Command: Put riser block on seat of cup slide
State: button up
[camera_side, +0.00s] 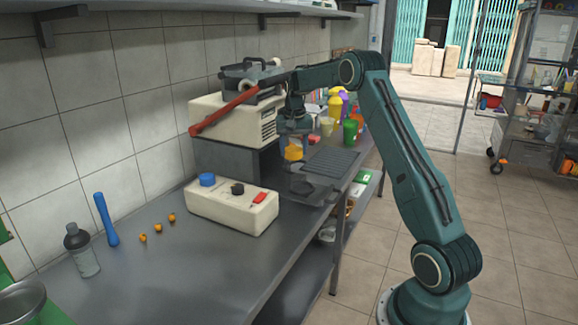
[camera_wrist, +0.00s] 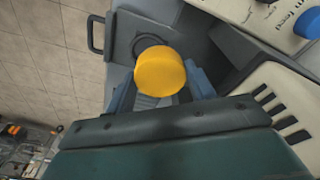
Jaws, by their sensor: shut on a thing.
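The riser block (camera_wrist: 161,72) is a short yellow-orange cylinder in the middle of the wrist view. It also shows in the side view (camera_side: 293,153), below my wrist. My gripper (camera_side: 294,145) is shut on it, with a blue-grey finger on each side in the wrist view. The cup slide (camera_side: 305,191) is a dark grey plate in front of the press, and the block is above it in the side view. In the wrist view the slide (camera_wrist: 126,38) has a handle at the left. A dark round seat shows partly behind the block, which hides the rest.
The cream press (camera_side: 232,121) with a red lever (camera_side: 222,108) stands behind the slide. A cream control box (camera_side: 232,206) with knobs is at the left of the slide. A ribbed drip tray (camera_side: 333,162) and colourful bottles (camera_side: 350,131) are to the right.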

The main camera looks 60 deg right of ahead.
jog(key=m, duration=0.1)
send_over(303, 189)
notch_tip(303, 189, down, 4)
jog(key=shift+w+a+f, duration=0.1)
jog(key=shift+a+f, duration=0.05)
jog(key=shift+f, duration=2.3)
jog(key=shift+a+f, duration=0.1)
jog(key=shift+f, duration=2.35)
jog(key=shift+f, duration=0.65)
jog(key=o, duration=1.1)
jog(key=shift+f, duration=0.1)
